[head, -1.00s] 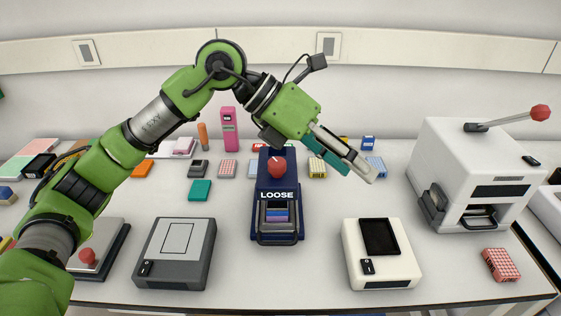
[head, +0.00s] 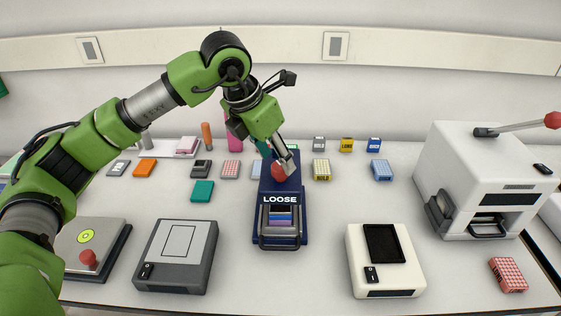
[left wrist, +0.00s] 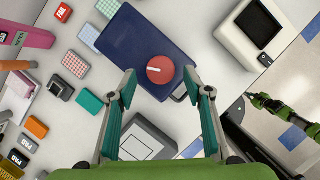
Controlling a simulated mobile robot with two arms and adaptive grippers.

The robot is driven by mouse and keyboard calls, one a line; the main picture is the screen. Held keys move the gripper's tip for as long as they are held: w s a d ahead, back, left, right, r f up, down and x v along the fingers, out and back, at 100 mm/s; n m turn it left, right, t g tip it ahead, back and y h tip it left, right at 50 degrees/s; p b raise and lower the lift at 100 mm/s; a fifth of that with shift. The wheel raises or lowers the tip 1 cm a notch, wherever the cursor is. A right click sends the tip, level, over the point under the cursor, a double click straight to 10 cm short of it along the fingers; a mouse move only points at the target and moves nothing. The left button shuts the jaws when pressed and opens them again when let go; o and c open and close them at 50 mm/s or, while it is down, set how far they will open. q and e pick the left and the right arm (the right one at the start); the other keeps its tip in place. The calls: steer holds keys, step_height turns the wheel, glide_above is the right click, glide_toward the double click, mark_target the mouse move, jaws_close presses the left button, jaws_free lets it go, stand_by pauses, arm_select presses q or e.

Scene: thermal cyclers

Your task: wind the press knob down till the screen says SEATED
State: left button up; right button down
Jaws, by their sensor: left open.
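The dark blue press (head: 290,205) stands in the middle of the bench, and its front reads LOOSE in white letters. Its red round knob (head: 280,173) is on top, partly hidden by my left gripper in the head view. My left gripper (head: 285,160) is just above the knob, pointing down. In the left wrist view the knob (left wrist: 160,70) shows a white line and lies ahead, between the spread fingers of the left gripper (left wrist: 165,85). The left gripper is open and empty. I cannot tell how high it is above the knob. My right gripper is not in the head view.
A grey flat device (head: 178,255) stands left of the press and a cream one (head: 385,258) right of it. A white machine with a red-tipped lever (head: 480,185) stands at the right. Small racks and boxes (head: 203,190) lie behind.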

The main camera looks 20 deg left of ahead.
mark_target(280, 165)
arm_select(q)
steer(key=shift+p+x, duration=0.4)
steer(key=shift+x, duration=1.7)
steer(key=c, duration=1.1)
steer(key=shift+f+m+h+b, duration=0.1)
steer(key=shift+m+h+b, duration=0.3)
steer(key=shift+m+b, duration=0.65)
steer(key=shift+m+g+b, duration=0.4)
steer(key=shift+m+g, duration=0.1)
steer(key=shift+m, duration=0.45)
steer(key=shift+m+g+h, duration=0.3)
steer(key=shift+m+h, duration=0.2)
steer(key=shift+m, duration=0.4)
